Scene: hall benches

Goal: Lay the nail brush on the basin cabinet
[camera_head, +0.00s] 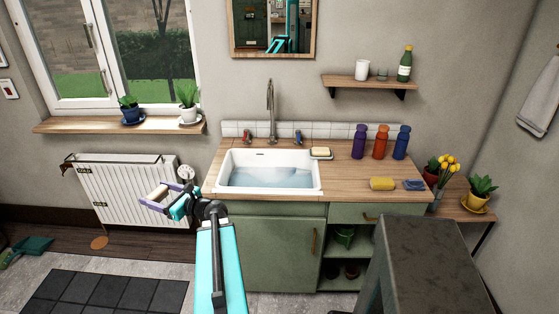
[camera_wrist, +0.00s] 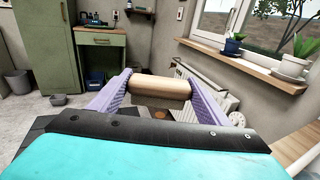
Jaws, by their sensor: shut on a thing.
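My gripper (camera_head: 160,197) is shut on the nail brush (camera_head: 157,193), a pale wooden piece. It is held up in front of the radiator, left of the basin cabinet and apart from it. In the wrist view the nail brush (camera_wrist: 160,88) lies crosswise between the purple fingers; its underside is mostly out of sight. The basin cabinet (camera_head: 345,180) has a wooden top, green front and a white sink filled with water. Its top is bare right of the sink, in the middle.
On the cabinet top are a soap dish (camera_head: 320,155), purple (camera_head: 359,142), orange (camera_head: 380,143) and blue (camera_head: 401,143) bottles, a yellow roll (camera_head: 381,184) and a blue sponge (camera_head: 414,185). The tap (camera_head: 270,110) rises behind the sink. A grey block (camera_head: 432,260) stands in front at right.

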